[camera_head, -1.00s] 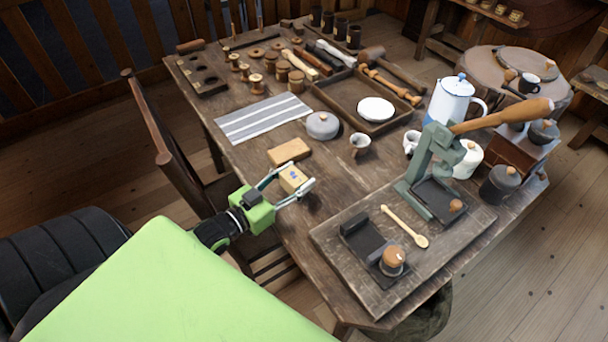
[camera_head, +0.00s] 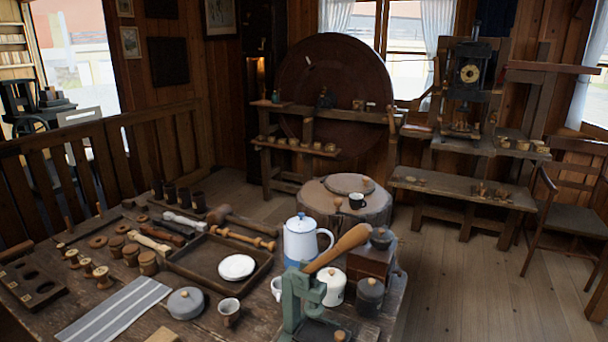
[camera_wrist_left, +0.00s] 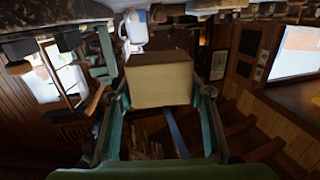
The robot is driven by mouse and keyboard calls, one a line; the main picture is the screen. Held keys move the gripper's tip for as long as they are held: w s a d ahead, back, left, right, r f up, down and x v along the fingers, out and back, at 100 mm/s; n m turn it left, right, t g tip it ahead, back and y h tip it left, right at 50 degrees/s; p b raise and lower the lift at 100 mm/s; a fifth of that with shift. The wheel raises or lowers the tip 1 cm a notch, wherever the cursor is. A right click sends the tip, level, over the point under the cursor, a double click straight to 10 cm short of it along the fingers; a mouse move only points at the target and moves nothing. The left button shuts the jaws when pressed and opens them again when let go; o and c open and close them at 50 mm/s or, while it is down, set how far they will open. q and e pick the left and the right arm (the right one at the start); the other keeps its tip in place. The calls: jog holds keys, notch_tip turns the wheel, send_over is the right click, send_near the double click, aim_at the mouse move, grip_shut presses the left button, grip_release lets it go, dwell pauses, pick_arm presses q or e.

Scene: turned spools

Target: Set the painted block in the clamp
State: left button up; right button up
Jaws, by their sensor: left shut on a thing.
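In the left wrist view, my left gripper (camera_wrist_left: 161,96) is shut on the painted block (camera_wrist_left: 160,82), a pale tan block held between its two fingers. The faces in this view look plain; no painted mark shows. Neither the gripper nor the block is in the head view now. A green lever press (camera_head: 293,298) with a long wooden handle (camera_head: 342,246) stands at the bottom of the head view, its base cut off. I cannot tell whether this press is the clamp. My right gripper is not in view.
A white and blue jug (camera_head: 300,240), a lidded white pot (camera_head: 332,288) and a dark pot (camera_head: 369,297) crowd around the press. A tray (camera_head: 200,262) with a white dish (camera_head: 236,267), a grey lidded pot (camera_head: 185,303) and a striped cloth (camera_head: 115,310) lie further left.

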pick_arm(q)
jog(key=s+d+r+n+y, duration=0.25)
jog(key=d+r, duration=0.65)
jog(key=d, duration=0.5)
jog(key=w+a+f+m, duration=0.1)
jog(key=a+f, duration=0.2)
jog(key=a, duration=0.2)
jog(key=w+a+f+h, duration=0.1)
jog(key=a+f, duration=0.2)
jog(key=a, duration=0.2)
jog(key=w+a+f+m+h, duration=0.1)
jog(key=a+f, duration=0.1)
jog(key=a, duration=0.3)
jog(key=shift+f+m+h, duration=0.25)
jog(key=shift+f+m, duration=0.1)
jog(key=shift+f, duration=0.05)
jog(key=shift+w+a+r, duration=0.1)
jog(key=shift+a, duration=0.45)
